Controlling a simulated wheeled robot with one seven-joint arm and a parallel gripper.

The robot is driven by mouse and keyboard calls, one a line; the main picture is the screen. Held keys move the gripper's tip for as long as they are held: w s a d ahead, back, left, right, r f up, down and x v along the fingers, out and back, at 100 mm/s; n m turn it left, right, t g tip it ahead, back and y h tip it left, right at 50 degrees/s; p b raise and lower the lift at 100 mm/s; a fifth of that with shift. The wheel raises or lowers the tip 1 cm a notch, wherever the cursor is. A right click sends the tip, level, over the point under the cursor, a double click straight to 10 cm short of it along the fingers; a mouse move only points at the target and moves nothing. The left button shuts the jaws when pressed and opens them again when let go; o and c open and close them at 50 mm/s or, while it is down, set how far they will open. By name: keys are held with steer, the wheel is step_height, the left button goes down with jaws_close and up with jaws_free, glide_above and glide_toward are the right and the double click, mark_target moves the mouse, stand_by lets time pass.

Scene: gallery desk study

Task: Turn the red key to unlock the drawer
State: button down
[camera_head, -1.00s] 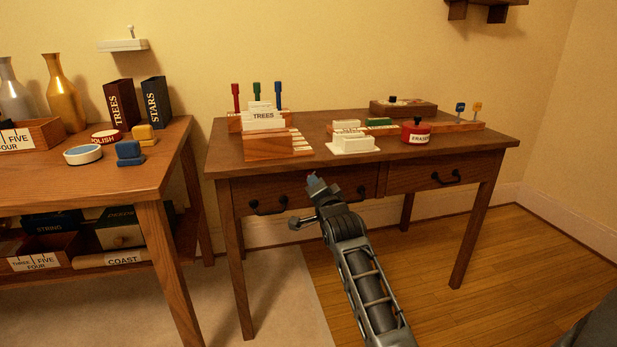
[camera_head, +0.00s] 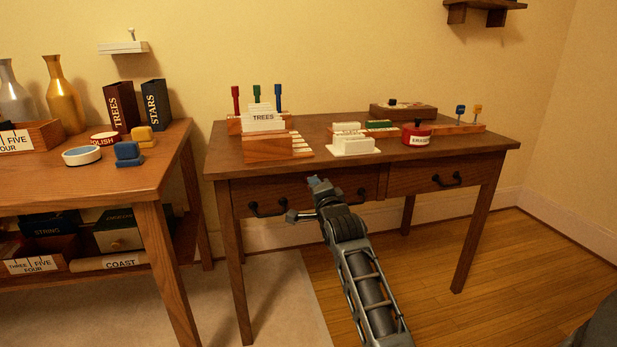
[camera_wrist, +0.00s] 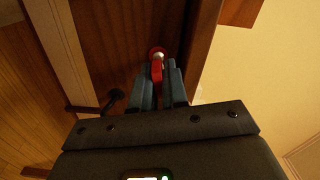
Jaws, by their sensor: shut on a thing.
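The red key (camera_wrist: 157,72) shows in the wrist view, between the two blue-grey fingers of my gripper (camera_wrist: 158,88). My gripper is shut on it. Just beyond the key's far end is a round silver lock with a red rim (camera_wrist: 158,53) on the drawer front. I cannot tell how far the key sits in the lock. In the head view my gripper (camera_head: 316,181) is at the front of the left drawer (camera_head: 285,188) of the desk; the key is hidden there. The left drawer looks closed.
A black drawer handle (camera_head: 267,209) is left of my gripper. The right drawer (camera_head: 430,172) has its own handle. On the desktop (camera_head: 340,168) stand a TREES card box (camera_head: 275,148), a white card stand (camera_head: 352,146) and a red ERASER pot (camera_head: 416,136). A side table (camera_head: 100,180) stands at left.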

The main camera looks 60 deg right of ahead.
steer(key=shift+w+r, duration=0.1)
steer(key=shift+m+b, duration=0.5)
steer(key=shift+m, duration=1)
steer(key=c, duration=1.1)
jaws_free()
steer(key=shift+o, duration=0.6)
steer(key=o, duration=0.4)
